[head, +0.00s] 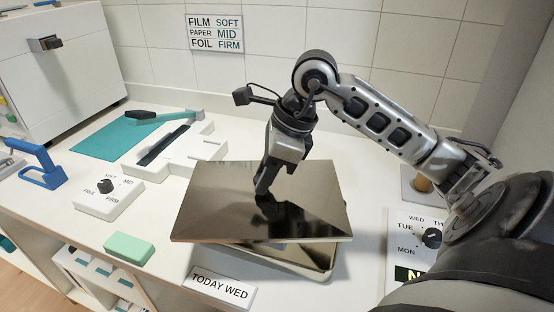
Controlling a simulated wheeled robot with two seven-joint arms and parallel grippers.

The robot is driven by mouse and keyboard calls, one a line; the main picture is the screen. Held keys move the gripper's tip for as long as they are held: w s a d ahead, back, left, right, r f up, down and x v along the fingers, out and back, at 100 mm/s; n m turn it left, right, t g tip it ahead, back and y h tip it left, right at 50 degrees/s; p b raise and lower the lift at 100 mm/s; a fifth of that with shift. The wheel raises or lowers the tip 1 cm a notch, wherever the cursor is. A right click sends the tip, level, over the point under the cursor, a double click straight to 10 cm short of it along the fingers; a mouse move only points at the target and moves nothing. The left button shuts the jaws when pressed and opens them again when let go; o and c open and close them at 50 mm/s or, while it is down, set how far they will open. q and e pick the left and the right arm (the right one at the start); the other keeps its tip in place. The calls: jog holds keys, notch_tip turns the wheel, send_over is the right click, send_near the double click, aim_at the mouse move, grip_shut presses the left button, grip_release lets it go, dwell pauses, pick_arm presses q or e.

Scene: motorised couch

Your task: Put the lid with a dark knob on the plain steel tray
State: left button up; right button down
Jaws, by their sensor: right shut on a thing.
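The lid (220,205) is a flat, shiny, dark-reflecting rectangular plate. My right gripper (264,190) comes down over its middle and is shut on its dark knob (268,198). A steel tray (318,258) shows below the lid, only its front right part and rim visible; the lid hides the rest. The lid looks offset to the left of the tray. I cannot tell whether they touch. My left gripper is not in view.
A card reading "TODAY WED" (218,288) lies at the front edge. A green block (129,248), a white dial box (108,198) and a white fixture (175,150) stand to the left. A day dial panel (412,245) is at right.

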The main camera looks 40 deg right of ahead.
aim_at(278, 185)
jog(key=m, duration=0.1)
jog(key=d+r+m+h, duration=0.1)
jog(key=d+m, duration=0.1)
jog(key=shift+s+d+r+m+t, duration=0.2)
jog(key=shift+s+r+m+t, duration=0.05)
jog(key=shift+r+m+t, duration=0.15)
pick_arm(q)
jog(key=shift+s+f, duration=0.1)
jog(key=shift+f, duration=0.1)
